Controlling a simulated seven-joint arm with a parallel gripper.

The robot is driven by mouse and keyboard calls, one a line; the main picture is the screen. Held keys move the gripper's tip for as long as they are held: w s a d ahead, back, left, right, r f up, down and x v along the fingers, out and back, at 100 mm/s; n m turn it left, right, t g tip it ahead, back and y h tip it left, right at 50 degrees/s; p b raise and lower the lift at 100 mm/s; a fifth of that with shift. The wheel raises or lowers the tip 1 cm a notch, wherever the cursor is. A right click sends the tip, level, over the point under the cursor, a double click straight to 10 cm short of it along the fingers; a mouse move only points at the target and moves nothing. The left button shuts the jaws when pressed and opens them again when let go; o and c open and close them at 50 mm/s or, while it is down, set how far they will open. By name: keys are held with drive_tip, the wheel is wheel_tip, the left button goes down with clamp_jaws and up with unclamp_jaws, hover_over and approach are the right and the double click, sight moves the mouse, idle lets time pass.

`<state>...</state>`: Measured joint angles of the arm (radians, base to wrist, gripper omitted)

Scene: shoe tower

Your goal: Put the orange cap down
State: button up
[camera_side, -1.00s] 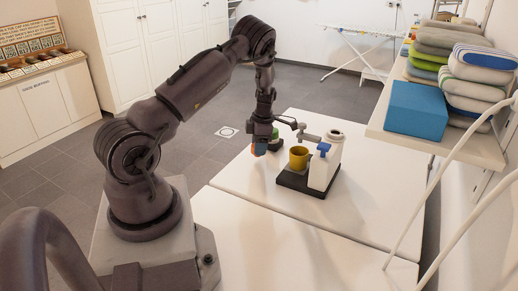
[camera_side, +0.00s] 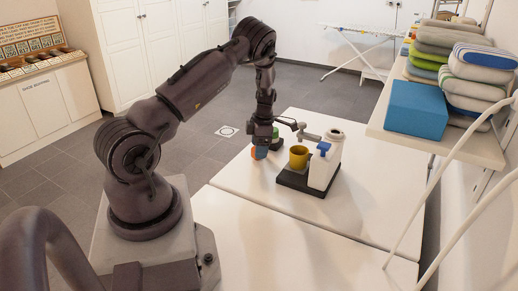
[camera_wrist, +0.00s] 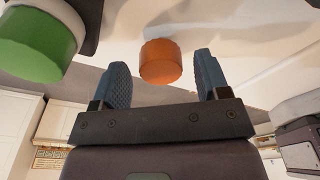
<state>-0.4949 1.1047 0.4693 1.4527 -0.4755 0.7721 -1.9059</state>
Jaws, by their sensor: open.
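The orange cap (camera_wrist: 160,62) stands on the white table top, between the two blue fingers of my gripper (camera_wrist: 161,60) in the wrist view. A gap shows on both sides of it, and the fingers do not grip it. In the side view, the cap (camera_side: 254,154) is a small orange patch at the fingertips of my gripper (camera_side: 261,150), low over the table near its left edge. My gripper is open.
A green-topped thing (camera_wrist: 35,45) stands close by, at the left in the wrist view. The table front is clear.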

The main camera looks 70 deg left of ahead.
wheel_tip(320, 180, up, 10)
drive_tip(key=w, duration=0.1)
drive_tip(key=w+d+r+m+t, duration=0.2)
drive_tip(key=w+d+r+m, duration=0.1)
drive_tip(key=d+r+m, duration=0.7)
drive_tip(key=s+d+r+m+t+h, duration=0.1)
drive_tip(key=s+d+r+m+t, duration=0.15)
drive_tip(key=d+r+m, duration=0.75)
drive_tip(key=s+d+r+m+t, duration=0.2)
drive_tip(key=s+d+m, duration=1)
drive_tip(key=d+m, duration=0.2)
drive_tip(key=shift+s+d+r+y, duration=0.2)
drive_tip(key=shift+s+d+y, duration=0.1)
drive_tip(key=shift+s+y, duration=0.1)
